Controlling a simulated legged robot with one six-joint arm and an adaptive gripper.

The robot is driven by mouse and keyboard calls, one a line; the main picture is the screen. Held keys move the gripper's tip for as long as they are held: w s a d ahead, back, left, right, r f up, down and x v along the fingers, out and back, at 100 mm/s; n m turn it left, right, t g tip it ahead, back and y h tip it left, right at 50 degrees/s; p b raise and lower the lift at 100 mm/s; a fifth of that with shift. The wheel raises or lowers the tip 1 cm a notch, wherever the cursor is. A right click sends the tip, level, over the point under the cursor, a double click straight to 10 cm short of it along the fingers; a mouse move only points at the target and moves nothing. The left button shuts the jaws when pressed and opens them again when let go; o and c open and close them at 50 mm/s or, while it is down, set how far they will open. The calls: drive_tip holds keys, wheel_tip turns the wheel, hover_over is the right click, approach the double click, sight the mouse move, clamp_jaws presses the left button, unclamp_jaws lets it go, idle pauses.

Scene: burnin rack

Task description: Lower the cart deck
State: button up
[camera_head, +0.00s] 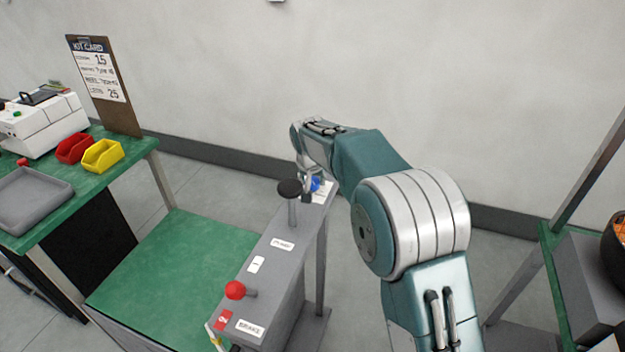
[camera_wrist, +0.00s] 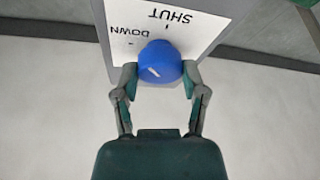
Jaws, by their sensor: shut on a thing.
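The cart deck (camera_head: 175,268) is a green flat top, low between the workbench and a grey control column (camera_head: 272,262). A blue knob (camera_wrist: 160,62) with a white pointer line sits on a white label plate (camera_wrist: 192,22) reading "SHUT" and "DOWN". In the head view the blue knob (camera_head: 315,184) is at the far end of the column, partly hidden. My gripper (camera_wrist: 158,76) is shut on the blue knob, one finger on each side.
The column also bears a black knob on a post (camera_head: 290,188) and a red ball handle (camera_head: 235,290). Left, the green workbench (camera_head: 50,228) holds a grey tray (camera_head: 30,200), red and yellow bins (camera_head: 102,156), a white machine (camera_head: 42,122) and a kit card clipboard (camera_head: 103,85). A rack stands at right.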

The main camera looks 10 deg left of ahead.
drive_tip(key=shift+f, duration=0.2)
idle(0.4)
drive_tip(key=o, duration=1)
drive_tip(key=shift+o, duration=0.7)
drive_tip(key=shift+a, duration=0.1)
drive_tip(key=shift+r, duration=0.1)
